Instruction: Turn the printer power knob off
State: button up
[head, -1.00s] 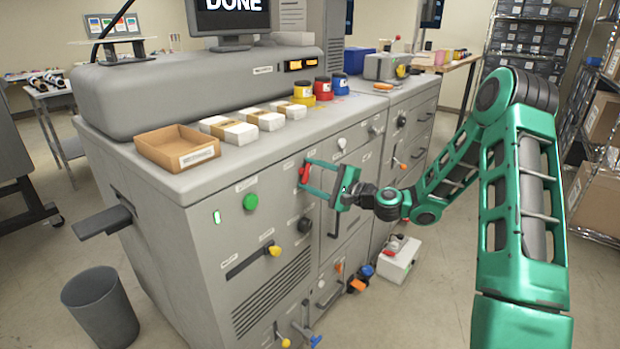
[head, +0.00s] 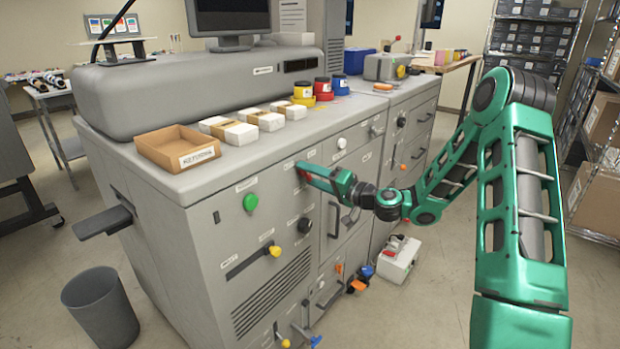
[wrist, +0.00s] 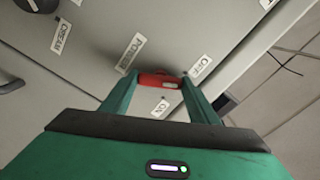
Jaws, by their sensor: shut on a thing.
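The red power knob (wrist: 156,79) is on the grey printer front, between the tips of my gripper (wrist: 158,84) in the wrist view. My gripper is shut on it, one finger at each end. A POWER label (wrist: 130,50) is at its upper left, an OFF label (wrist: 200,67) at its upper right and an ON label (wrist: 160,108) below. A pale patch shows on the knob's right part. In the head view my gripper (head: 308,175) reaches the printer (head: 205,270) from the right and mostly hides the knob. The printer's screen (head: 232,15) is dark.
A green button (head: 250,202) and a yellow-knobbed slider (head: 275,250) are to the left on the same front. A dark handle (head: 335,220) is just below my gripper. A cardboard tray (head: 177,150) and ink jars (head: 322,88) stand on top.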

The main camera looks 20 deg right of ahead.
jog(key=shift+s+f+n, duration=0.1)
jog(key=shift+f+n, duration=0.05)
jog(key=shift+n, duration=0.6)
jog(key=shift+f+n, duration=0.15)
jog(key=shift+n, duration=0.6)
jog(key=o, duration=1)
jog(key=shift+o, duration=0.2)
jog(key=shift+r, duration=0.15)
jog(key=v, duration=1)
jog(key=shift+s+d, duration=0.2)
